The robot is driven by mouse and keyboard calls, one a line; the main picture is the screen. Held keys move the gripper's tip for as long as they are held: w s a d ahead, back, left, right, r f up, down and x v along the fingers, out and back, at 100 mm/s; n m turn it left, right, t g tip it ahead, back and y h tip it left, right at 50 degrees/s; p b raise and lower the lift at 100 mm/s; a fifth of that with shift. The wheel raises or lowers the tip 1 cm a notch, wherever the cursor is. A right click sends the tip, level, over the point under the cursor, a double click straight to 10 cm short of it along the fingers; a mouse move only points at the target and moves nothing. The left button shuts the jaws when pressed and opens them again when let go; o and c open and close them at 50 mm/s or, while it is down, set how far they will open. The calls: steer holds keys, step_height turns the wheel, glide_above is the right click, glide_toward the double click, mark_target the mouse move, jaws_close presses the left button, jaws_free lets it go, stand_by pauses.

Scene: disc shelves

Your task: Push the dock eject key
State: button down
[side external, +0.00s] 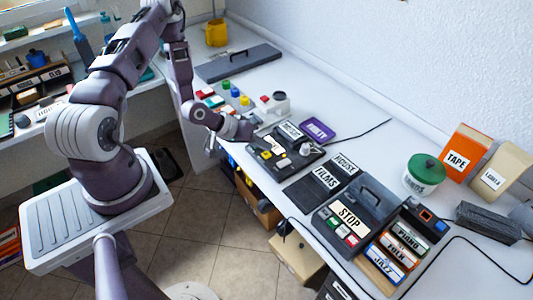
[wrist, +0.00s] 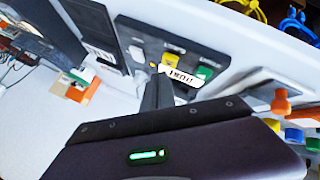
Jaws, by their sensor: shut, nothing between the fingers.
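A dark dock-like unit (side external: 290,158) with a pale label, yellow keys and a light knob sits on the white bench in the side view. The wrist view shows a grey panel with a yellow key (wrist: 171,61), a green key (wrist: 205,73) and a white label (wrist: 181,78). The lettering is too blurred to tell which key is eject. My gripper (side external: 256,130) is beside the unit's left end, low over the bench. In the wrist view its dark fingers (wrist: 155,85) are shut and empty, pointing at the panel below the keys. Contact cannot be told.
A purple labelled item (side external: 317,131) lies behind the unit. A dark films panel (side external: 321,181) and a STOP unit (side external: 350,218) stand to its right. Small coloured cylinders (side external: 235,92) stand behind my gripper. A black cable runs across the bench at the back.

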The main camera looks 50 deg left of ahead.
mark_target(263, 154)
steer(key=shift+f, duration=0.1)
steer(key=shift+f, duration=0.3)
steer(key=shift+f, duration=0.45)
stand_by(0.6)
steer(key=shift+r, duration=0.85)
steer(key=shift+r, duration=2.55)
